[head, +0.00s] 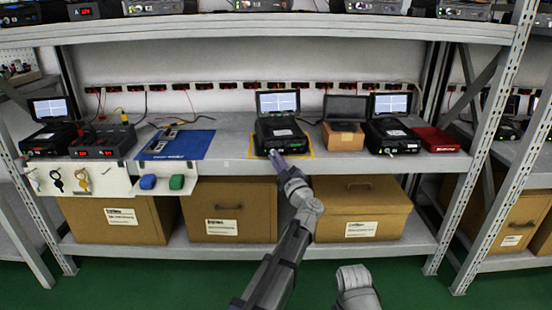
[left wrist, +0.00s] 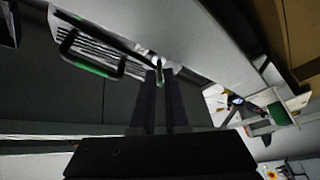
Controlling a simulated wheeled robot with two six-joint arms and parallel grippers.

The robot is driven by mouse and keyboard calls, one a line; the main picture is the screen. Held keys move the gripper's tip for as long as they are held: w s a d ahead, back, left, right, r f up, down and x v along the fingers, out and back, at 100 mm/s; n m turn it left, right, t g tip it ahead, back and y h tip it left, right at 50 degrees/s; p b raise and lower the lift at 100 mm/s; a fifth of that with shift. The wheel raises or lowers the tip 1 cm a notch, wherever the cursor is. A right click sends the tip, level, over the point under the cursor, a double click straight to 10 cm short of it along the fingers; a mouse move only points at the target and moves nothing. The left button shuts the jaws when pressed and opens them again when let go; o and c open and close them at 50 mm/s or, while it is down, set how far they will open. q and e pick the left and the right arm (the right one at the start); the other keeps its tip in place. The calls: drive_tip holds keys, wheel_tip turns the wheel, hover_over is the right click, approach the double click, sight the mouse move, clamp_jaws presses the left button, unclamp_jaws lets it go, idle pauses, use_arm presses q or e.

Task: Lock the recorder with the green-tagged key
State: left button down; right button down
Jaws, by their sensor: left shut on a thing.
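A black recorder (head: 281,136) with a lit screen (head: 278,102) stands on a yellow mat at the middle of the bench shelf. My left gripper (head: 276,157) is at the recorder's lower front. In the left wrist view my left gripper (left wrist: 161,80) is shut on a small pale thing (left wrist: 159,66) close to the recorder's front, beside its handle (left wrist: 92,62). I cannot tell whether that thing is a key or whether it enters a lock; no green tag shows on it.
Several keys hang on a white panel (head: 104,178) at left. A blue mat (head: 180,144), a small brown box (head: 343,137), another recorder (head: 392,135) and a red box (head: 436,139) share the shelf. Cardboard boxes (head: 361,207) fill the shelf below.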

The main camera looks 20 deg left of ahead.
idle(0.5)
use_arm(q)
drive_tip(key=c, duration=1.3)
unclamp_jaws()
drive_tip(key=b+v, duration=0.2)
drive_tip(key=v, duration=0.6)
